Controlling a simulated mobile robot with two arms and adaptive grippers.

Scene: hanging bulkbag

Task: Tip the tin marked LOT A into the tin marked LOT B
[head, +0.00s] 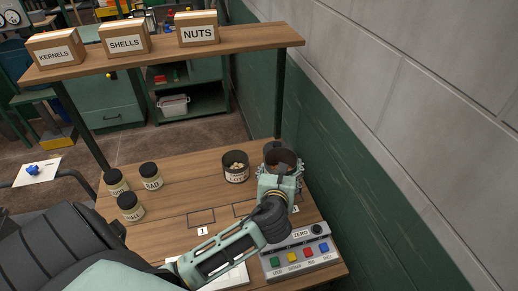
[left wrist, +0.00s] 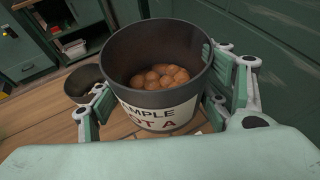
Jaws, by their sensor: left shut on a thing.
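My left gripper (head: 281,172) is shut on a dark tin (head: 280,149) at the right of the table. In the left wrist view this tin (left wrist: 160,105) has a white label reading "SAMPLE LOT A" in part, and round brown nuts lie in its bottom. It looks close to upright. A second dark tin (head: 236,173) stands on the table just left of it, with pale pieces inside and a label on which "LOT" shows; its last letter is not readable. It also shows in part in the left wrist view (left wrist: 78,88), behind a finger. My right gripper is not in view.
Several dark-lidded jars (head: 151,177) stand at the table's left. A control box (head: 300,258) with coloured buttons and "ZERO" lies at the front right. A shelf (head: 165,50) with boxes marked KERNELS, SHELLS and NUTS runs above the back. A wall (head: 400,110) rises close on the right.

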